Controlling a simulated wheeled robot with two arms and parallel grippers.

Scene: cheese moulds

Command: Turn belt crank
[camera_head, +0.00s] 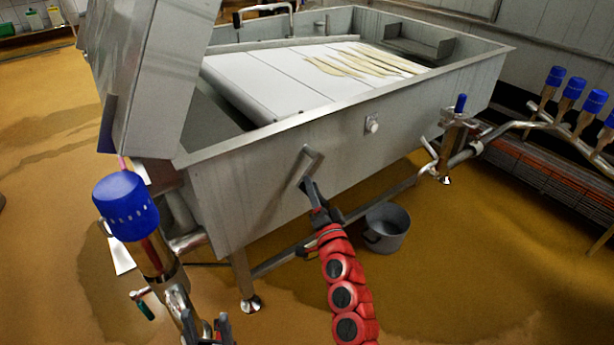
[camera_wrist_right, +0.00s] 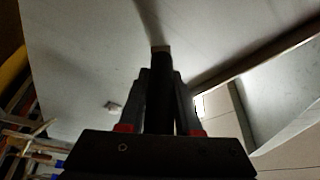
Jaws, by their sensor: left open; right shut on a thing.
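The belt crank (camera_head: 313,158) is a bent metal handle on the front wall of the steel vat (camera_head: 345,140). My right gripper (camera_head: 312,190), on the red arm, is shut on the crank's lower end. In the right wrist view, a dark handle (camera_wrist_right: 160,85) stands between the two fingers of my right gripper (camera_wrist_right: 161,95). The white belt (camera_head: 270,85) lies inside the vat, with several pale yellow strips (camera_head: 360,62) on its far part. My left gripper (camera_head: 207,328) is open and empty at the bottom left, cut by the picture edge.
A grey pot (camera_head: 386,228) stands on the wet floor under the vat. A blue-capped valve (camera_head: 126,205) with pipes stands at the left. Several blue-capped valves (camera_head: 572,88) line a pipe at the right. Open floor (camera_head: 480,270) lies at the lower right.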

